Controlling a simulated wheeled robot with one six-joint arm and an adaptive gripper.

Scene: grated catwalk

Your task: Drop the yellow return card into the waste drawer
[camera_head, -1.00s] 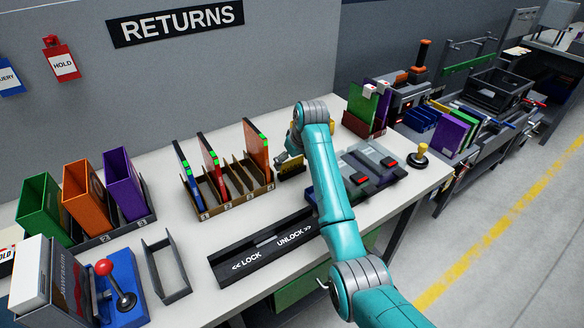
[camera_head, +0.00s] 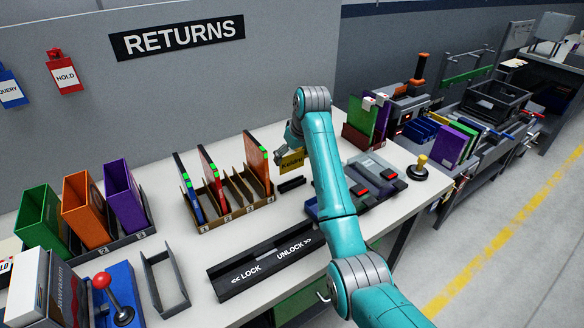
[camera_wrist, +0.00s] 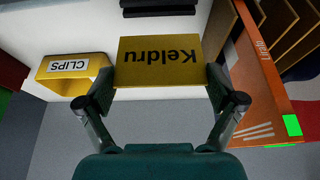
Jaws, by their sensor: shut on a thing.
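The yellow return card (camera_wrist: 158,62) fills the middle of the wrist view, with "Keldru" printed on it upside down. My gripper (camera_wrist: 160,88) is shut on the card, with one finger at each side edge. In the head view the card (camera_head: 291,161) shows just left of my teal arm, raised above a small black holder (camera_head: 292,184) on the bench. My gripper (camera_head: 293,142) is partly hidden by the arm there. I cannot make out a waste drawer for certain; a green panel (camera_head: 300,302) shows under the bench's front edge, partly hidden by my arm.
A rack (camera_head: 236,222) with several upright folders stands close left of the card. A black lock/unlock slider (camera_head: 262,262) lies at the front edge. Grey devices with red buttons (camera_head: 374,172) sit to the right. A yellow CLIPS box (camera_wrist: 72,75) shows beside the card.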

